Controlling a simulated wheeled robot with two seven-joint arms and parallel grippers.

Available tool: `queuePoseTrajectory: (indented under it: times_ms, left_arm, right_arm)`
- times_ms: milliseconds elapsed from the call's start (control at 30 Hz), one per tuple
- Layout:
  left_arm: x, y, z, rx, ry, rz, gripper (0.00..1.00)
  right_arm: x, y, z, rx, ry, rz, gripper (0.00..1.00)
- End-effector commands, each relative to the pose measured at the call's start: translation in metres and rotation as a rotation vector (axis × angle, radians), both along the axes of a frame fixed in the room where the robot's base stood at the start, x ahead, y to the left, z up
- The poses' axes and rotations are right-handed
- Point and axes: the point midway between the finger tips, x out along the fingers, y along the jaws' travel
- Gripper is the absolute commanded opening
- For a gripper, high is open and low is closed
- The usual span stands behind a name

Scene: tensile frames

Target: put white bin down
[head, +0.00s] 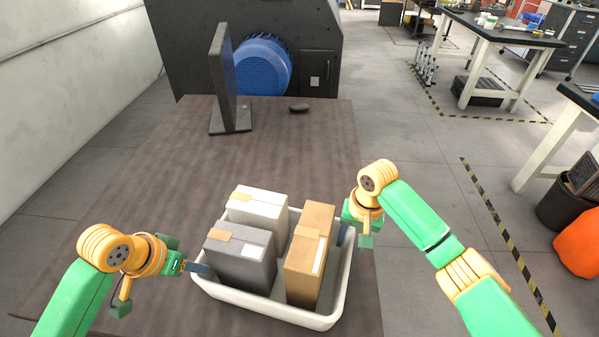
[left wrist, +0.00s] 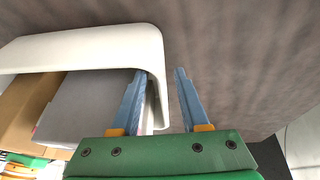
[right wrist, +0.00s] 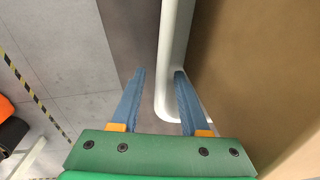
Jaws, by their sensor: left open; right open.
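My left gripper (head: 199,269) is open at the bin's left side. In the left wrist view its fingers (left wrist: 158,88) stand on either side of the bin wall (left wrist: 98,42), apart from each other. My right gripper (head: 352,236) is open at the bin's right side. In the right wrist view its fingers (right wrist: 160,88) stand on either side of the bin's rim (right wrist: 174,48). Exact contact with the rim cannot be told.
A monitor (head: 222,80) and a dark mouse (head: 299,108) stand further back on the table (head: 150,195). The table's middle is clear.

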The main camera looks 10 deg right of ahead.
Motion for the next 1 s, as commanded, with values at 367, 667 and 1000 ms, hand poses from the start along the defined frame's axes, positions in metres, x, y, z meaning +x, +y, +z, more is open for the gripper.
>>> queuePoseTrajectory:
  times_ms: [367,667,1000]
  left_arm:
    - [-0.020,0.015,0.060,0.001,0.001,0.000,0.45]
    - [-0.021,0.015,0.060,0.001,0.002,0.001,0.45]
    - [-0.021,0.015,0.060,0.001,0.002,0.001,0.45]
  right_arm:
    - [0.000,0.000,0.005,0.001,-0.002,0.001,0.45]
    - [-0.001,-0.007,0.083,-0.003,-0.009,0.000,0.45]
    - [-0.004,-0.008,0.120,0.000,0.000,0.000,0.45]
